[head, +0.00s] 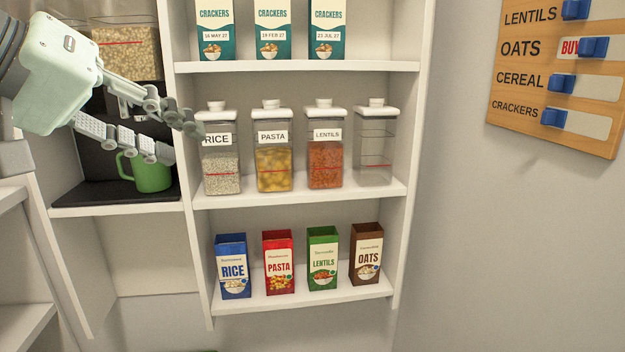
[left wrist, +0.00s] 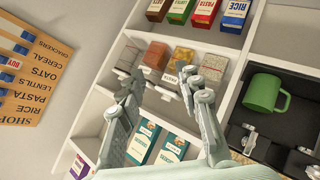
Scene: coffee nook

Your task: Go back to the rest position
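My left gripper (head: 181,141) reaches in from the upper left of the head view, in front of the shelves. Its two fingers are apart with nothing between them. The fingertips are just left of the rice jar (head: 221,176) and in front of the green mug (head: 152,173); whether they touch the jar cannot be told. In the left wrist view the two fingers (left wrist: 158,82) also stand apart and empty, with the upside-down shelves behind. My right gripper is in neither view.
Jars of pasta (head: 274,165) and lentils (head: 325,160) and a nearly empty jar (head: 375,155) share the middle shelf (head: 300,191). Crackers boxes (head: 272,28) stand above, several food boxes (head: 279,264) below. A shopping board (head: 560,75) hangs right. Space before the right wall looks clear.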

